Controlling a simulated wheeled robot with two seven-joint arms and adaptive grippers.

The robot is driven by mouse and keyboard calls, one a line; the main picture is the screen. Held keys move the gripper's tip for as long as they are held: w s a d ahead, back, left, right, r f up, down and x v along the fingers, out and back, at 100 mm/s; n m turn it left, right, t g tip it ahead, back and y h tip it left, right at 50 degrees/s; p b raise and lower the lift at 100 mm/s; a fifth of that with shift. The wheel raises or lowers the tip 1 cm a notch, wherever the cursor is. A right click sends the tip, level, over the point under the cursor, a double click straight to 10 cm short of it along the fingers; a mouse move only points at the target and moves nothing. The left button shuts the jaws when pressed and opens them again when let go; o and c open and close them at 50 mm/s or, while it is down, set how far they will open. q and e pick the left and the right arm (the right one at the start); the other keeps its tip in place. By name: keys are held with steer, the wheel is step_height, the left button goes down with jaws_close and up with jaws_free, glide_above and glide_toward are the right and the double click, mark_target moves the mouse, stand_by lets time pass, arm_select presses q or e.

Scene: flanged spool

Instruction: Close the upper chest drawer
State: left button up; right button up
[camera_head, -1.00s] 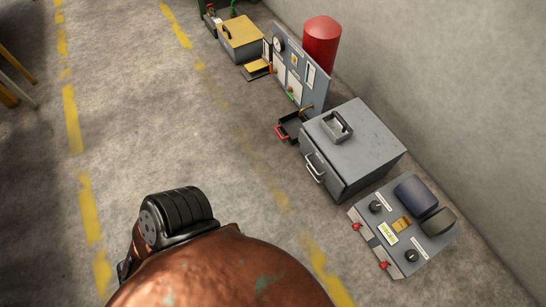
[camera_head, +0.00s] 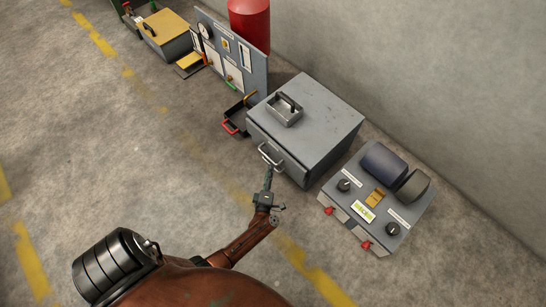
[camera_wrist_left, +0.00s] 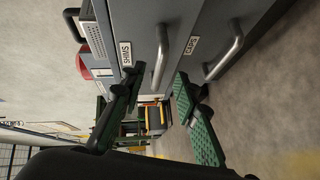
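My left gripper (camera_head: 267,184) is just in front of the upper handle. In the left wrist view its green-padded fingers (camera_wrist_left: 160,108) are apart, with the handle ahead between them. How far the drawer stands out is unclear. My right gripper is out of view.
A console with red knobs (camera_head: 376,200) stands right of the chest. A small dark tray with a red handle (camera_head: 236,122), a gauge panel (camera_head: 232,55) and a red cylinder (camera_head: 250,18) are on its left. Open floor lies in front.

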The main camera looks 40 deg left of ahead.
mark_target(268, 157)
arm_select(q)
steer(key=w+a+b, duration=0.1)
steer(key=a, duration=0.1)
steer(key=w+a+f+n+y+b, duration=0.1)
steer(key=w, duration=0.1)
steer(key=w+a+n+g+y+b, duration=0.1)
steer(key=w+a, duration=0.1)
steer(key=shift+w+a+f, duration=0.1)
steer(key=shift+a+f, duration=0.1)
steer(key=shift+a, duration=0.15)
steer(key=shift+w+a+r, duration=0.1)
steer(key=shift+w+a, duration=0.25)
steer(key=shift+w, duration=0.05)
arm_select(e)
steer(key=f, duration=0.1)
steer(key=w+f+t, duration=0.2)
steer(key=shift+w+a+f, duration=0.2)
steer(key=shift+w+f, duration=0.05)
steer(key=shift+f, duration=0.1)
arm_select(q)
jaws_close()
